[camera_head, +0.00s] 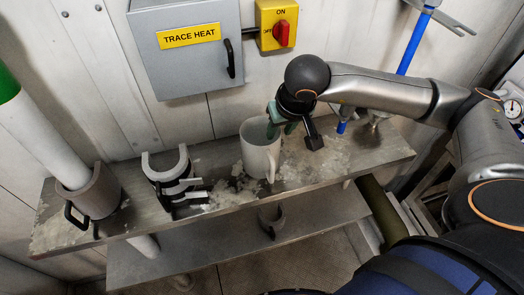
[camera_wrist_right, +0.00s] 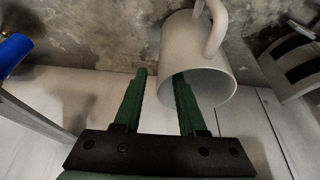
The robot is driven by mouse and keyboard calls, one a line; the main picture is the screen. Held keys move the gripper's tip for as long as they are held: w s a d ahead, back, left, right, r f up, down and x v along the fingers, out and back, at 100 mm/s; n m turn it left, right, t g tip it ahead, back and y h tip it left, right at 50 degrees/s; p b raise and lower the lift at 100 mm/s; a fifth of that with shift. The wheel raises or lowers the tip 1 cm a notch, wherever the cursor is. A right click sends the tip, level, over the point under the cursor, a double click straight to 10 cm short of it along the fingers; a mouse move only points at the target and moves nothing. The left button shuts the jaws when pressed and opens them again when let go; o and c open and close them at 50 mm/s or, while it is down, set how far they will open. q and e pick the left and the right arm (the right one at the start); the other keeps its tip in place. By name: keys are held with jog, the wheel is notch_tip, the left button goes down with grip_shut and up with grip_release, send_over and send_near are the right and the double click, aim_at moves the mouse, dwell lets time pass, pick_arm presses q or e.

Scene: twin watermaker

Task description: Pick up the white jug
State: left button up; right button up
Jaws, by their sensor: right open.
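The white jug (camera_head: 256,158) stands upright on the worn grey shelf (camera_head: 335,165), its handle on the right front side in the head view. My right gripper (camera_head: 280,118) is open at the jug's rim, coming from above and behind. In the right wrist view the jug (camera_wrist_right: 185,50) shows its open mouth. There, one green finger of my right gripper (camera_wrist_right: 159,76) lies outside the jug and the other reaches into its mouth, with the near wall between them. I cannot tell whether either finger touches it. My left gripper is not in view.
Left of the jug, a black-and-grey clamp holder (camera_head: 175,180) stands on the shelf. Further left, a white pipe (camera_head: 40,135) sits in a brown holder (camera_head: 95,195). A grey TRACE HEAT box (camera_head: 185,65) and a yellow-red switch (camera_head: 278,25) are on the wall behind. A blue-handled tool (camera_head: 415,45) is at right.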

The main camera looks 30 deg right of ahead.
jog(key=shift+f, duration=0.1)
jog(key=shift+c, duration=0.2)
grip_shut()
dwell(1.2)
